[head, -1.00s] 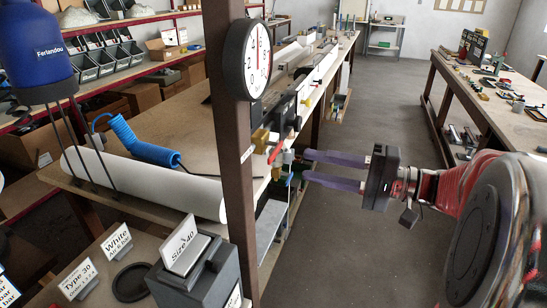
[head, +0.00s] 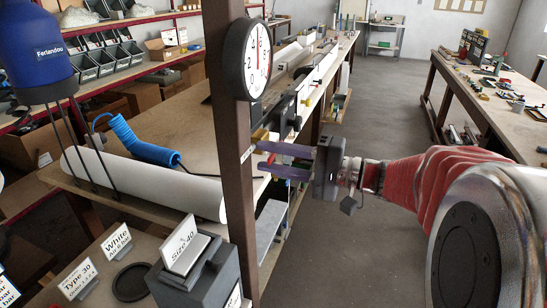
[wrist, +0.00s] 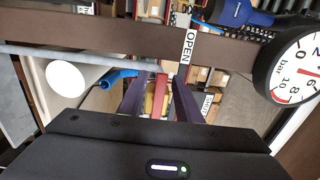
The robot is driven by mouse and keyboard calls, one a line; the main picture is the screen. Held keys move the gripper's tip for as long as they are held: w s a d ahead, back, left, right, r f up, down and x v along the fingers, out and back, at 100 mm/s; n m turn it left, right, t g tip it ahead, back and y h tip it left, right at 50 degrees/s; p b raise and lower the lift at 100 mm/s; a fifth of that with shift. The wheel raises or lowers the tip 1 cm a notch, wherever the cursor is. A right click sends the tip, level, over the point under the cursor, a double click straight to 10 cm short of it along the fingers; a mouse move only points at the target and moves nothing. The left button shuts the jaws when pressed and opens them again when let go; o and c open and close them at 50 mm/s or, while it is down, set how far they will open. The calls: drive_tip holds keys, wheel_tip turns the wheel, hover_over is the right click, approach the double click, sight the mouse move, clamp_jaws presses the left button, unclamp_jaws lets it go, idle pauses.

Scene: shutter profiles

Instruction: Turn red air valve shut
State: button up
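The red valve lever (wrist: 161,92) shows between my two purple fingers in the wrist view, with yellow parts (wrist: 149,103) beside it. An OPEN label (wrist: 188,48) is just beyond the fingertips, and a partly hidden SHUT label (wrist: 207,103) is beside the right finger. My gripper (head: 260,157) is open at the brown post, its fingers on either side of the lever. Gaps appear to show beside the lever; contact is hard to tell. In the head view the fingers and post hide most of the valve.
A round pressure gauge (head: 248,59) is fixed to the brown post (head: 233,160), above my gripper. A workbench with a white roll (head: 150,184) and a blue coiled hose (head: 145,145) lies behind. Grey floor (head: 355,240) is clear to the right.

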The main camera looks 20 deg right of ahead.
drive_tip(key=shift+c, duration=0.5)
clamp_jaws()
drive_tip(key=shift+d+f, duration=0.1)
drive_tip(key=shift+d, duration=0.05)
